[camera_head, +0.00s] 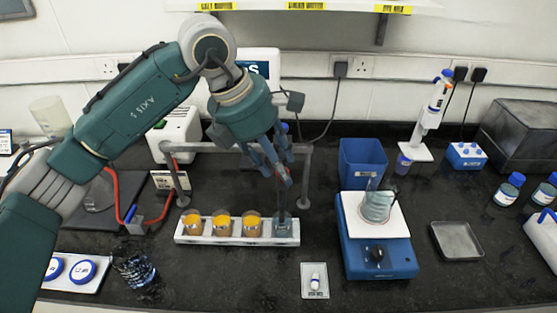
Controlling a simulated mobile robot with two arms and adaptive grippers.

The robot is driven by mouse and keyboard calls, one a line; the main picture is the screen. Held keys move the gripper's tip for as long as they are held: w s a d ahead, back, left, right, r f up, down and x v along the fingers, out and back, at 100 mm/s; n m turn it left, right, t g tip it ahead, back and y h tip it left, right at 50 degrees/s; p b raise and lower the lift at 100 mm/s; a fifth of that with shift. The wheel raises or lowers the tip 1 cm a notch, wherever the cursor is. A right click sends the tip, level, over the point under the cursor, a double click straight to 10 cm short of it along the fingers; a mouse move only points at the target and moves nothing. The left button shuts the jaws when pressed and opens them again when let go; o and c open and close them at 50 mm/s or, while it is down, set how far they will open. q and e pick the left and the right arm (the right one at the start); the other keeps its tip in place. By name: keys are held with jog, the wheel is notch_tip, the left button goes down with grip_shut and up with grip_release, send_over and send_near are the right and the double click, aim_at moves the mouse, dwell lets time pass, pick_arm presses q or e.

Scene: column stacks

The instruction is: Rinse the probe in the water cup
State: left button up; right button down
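My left gripper (281,180) points down above the white rack (210,239) and appears shut on a slim dark probe (281,201). The probe hangs roughly upright, its lower end in or just over the rightmost cup (283,228) of the rack. That cup looks clear and bluish, like water; the probe's tip is too small to make out. Three cups with orange contents stand to its left, the nearest of them an orange cup (252,225). My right gripper is not in view.
A grey rail frame (306,175) stands around the back of the rack. To the right, a glass beaker (377,208) sits on a blue stirrer (376,262), with a blue bin (362,160) behind. A small tray with a vial (315,281) lies in front.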

pick_arm(q)
jog(key=shift+d+f, duration=0.1)
jog(key=shift+f, duration=0.1)
jog(key=shift+c, duration=0.2)
grip_shut()
notch_tip(320, 180, up, 6)
jog(key=shift+r+p, duration=0.1)
jog(key=shift+p, duration=0.45)
jog(key=shift+w+r, duration=0.15)
jog(key=shift+r, duration=0.05)
jog(key=shift+c, duration=0.5)
grip_release()
jog(key=shift+o, duration=0.7)
